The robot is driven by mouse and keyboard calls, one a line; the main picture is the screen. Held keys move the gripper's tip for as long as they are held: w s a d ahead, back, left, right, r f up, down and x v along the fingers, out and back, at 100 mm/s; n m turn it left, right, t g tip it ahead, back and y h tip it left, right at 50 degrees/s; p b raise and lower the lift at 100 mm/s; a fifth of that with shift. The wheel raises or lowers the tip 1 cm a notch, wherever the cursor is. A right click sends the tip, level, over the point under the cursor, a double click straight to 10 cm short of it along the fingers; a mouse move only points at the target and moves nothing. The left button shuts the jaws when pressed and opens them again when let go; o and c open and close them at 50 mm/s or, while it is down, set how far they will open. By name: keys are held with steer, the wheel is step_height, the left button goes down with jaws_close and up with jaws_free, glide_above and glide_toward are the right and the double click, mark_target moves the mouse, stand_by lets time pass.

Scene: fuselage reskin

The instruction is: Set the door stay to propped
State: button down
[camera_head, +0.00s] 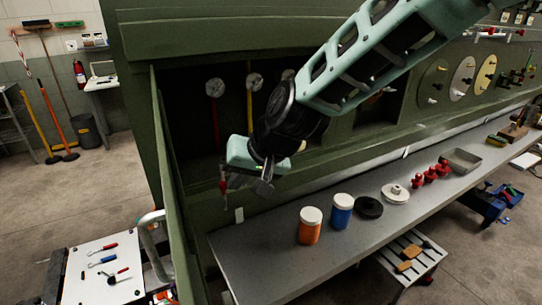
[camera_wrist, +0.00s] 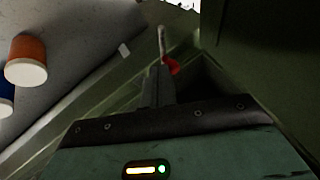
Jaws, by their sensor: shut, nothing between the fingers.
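A green door (camera_head: 172,200) stands open at the left edge of a dark green compartment. A small red piece with a pale rod, which looks like the door stay (camera_head: 222,184), is low at the compartment's left side near the door. In the wrist view the red piece and pale rod (camera_wrist: 171,67) show just beyond my fingertips; I cannot tell whether they touch. My gripper (camera_head: 262,187) is shut and empty, in front of the compartment and just right of the stay in the head view. It also shows in the wrist view (camera_wrist: 159,72). The stay's far end and mounting are unclear.
A grey bench (camera_head: 350,250) runs below the compartment, carrying an orange jar (camera_head: 310,228), a blue jar (camera_head: 341,212), a black disc (camera_head: 369,207) and red items. A white-topped cart (camera_head: 100,270) stands left of the door. Gauges hang inside the compartment.

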steer(key=shift+s+a+p, duration=0.3)
steer(key=shift+s+a, duration=0.05)
steer(key=shift+a, duration=0.5)
steer(key=shift+s+a, duration=0.1)
